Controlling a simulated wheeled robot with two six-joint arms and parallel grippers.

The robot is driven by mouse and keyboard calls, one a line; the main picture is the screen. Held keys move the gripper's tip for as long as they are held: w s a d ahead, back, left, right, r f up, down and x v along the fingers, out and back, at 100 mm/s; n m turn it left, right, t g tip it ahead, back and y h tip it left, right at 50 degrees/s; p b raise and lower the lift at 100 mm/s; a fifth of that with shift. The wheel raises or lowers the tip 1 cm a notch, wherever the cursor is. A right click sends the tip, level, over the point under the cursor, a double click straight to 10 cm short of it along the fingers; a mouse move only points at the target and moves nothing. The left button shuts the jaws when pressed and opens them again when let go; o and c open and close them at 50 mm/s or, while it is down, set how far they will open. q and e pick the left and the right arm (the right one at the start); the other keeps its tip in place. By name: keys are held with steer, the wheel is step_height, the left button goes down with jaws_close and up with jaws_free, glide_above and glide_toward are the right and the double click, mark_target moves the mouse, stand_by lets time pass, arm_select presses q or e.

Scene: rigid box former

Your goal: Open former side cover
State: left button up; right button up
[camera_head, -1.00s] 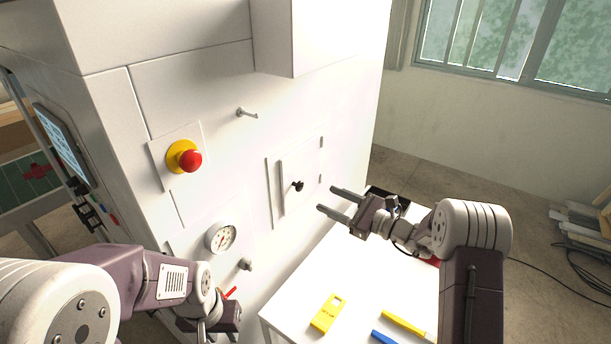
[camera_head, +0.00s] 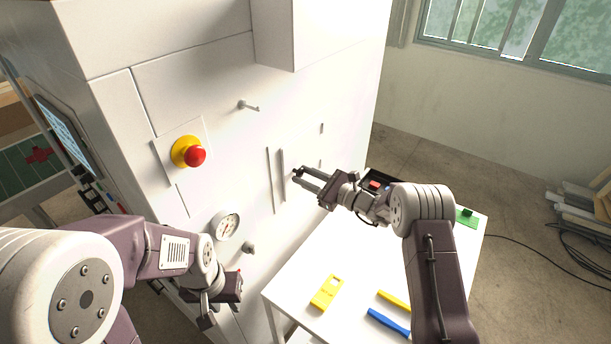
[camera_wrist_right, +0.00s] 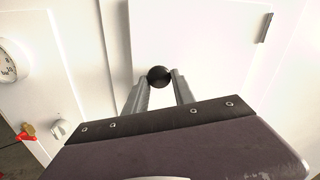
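The former's side cover (camera_head: 303,150) is a white panel in the machine's white wall, closed, with a handle strip along its left side. It fills much of the right wrist view (camera_wrist_right: 205,40). Its black round knob (camera_wrist_right: 159,76) sits between the fingertips of my right gripper (camera_wrist_right: 160,82). In the head view my right gripper (camera_head: 307,178) reaches the cover from the right, fingers apart, and hides part of it. I cannot tell whether the fingers touch the knob. My left gripper (camera_head: 222,294) is low beside the machine; its fingers are mostly hidden.
A red emergency button (camera_head: 194,155), a gauge (camera_head: 225,227) and a peg (camera_head: 247,106) stick out of the machine wall. A white table (camera_head: 300,270) below my right arm holds a yellow tool (camera_head: 326,293), a blue-handled one (camera_head: 388,322) and other items.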

jaws_close()
steer(key=shift+r, duration=0.1)
steer(key=shift+r, duration=0.2)
stand_by(0.8)
